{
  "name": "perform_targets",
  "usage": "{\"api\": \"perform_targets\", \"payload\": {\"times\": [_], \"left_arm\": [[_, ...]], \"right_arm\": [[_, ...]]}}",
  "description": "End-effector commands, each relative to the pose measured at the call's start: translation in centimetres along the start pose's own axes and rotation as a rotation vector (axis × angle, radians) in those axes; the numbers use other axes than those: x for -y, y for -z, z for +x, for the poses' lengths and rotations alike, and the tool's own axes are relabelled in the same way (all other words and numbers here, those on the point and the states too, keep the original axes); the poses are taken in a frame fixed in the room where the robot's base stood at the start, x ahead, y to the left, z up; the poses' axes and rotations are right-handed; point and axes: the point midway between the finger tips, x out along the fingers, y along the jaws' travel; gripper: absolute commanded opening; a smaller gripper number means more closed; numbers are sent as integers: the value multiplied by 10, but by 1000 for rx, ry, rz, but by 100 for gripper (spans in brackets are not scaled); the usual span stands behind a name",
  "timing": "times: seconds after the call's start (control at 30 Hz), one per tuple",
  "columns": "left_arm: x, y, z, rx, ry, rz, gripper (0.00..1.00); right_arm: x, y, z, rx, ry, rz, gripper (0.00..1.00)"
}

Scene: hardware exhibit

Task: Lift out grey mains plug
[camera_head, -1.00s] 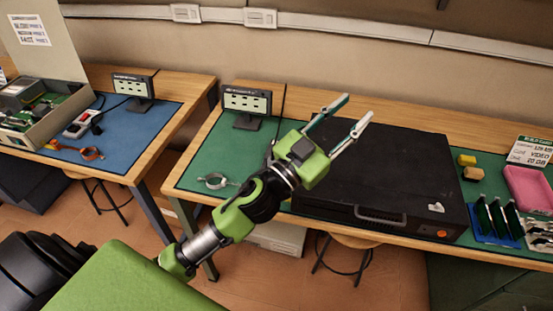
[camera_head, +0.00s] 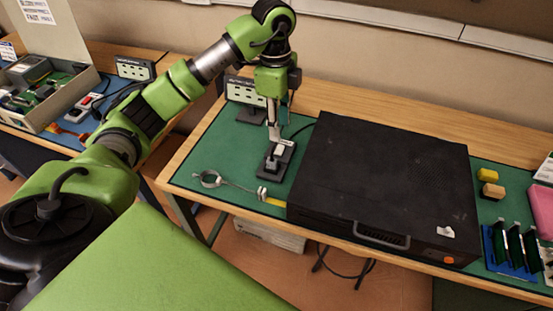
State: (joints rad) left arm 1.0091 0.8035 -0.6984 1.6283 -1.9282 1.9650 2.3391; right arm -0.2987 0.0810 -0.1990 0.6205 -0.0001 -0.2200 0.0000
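A black socket block (camera_head: 268,172) lies on the green mat, left of the big black case. A light grey piece, apparently the mains plug (camera_head: 279,149), sits on it, and a dark cable runs from there towards the case. My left gripper (camera_head: 279,127) points down just above the block, its fingers apart. The near finger comes down close to the grey piece; I cannot tell whether it touches. The far fingertip is hard to make out. My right gripper is out of view.
The big black case (camera_head: 385,175) stands close on the right. A small display sign (camera_head: 245,92) stands behind the block. A metal ring with a cable (camera_head: 211,179) lies at front left. The mat (camera_head: 215,145) is clear on the left.

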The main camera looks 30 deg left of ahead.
Motion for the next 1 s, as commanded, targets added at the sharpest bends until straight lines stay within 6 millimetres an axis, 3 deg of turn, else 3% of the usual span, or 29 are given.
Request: {"api": "perform_targets", "payload": {"times": [0.13,0.5,0.77,1.0], "left_arm": [[-1,-18,1,56,-9,-54,35],[-2,-21,67,54,-11,-51,35],[-2,-23,86,53,-11,-50,35],[-4,-28,121,52,-11,-50,35]], "right_arm": [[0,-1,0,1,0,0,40],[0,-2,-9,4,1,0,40],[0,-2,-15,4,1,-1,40],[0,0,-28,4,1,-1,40]]}}
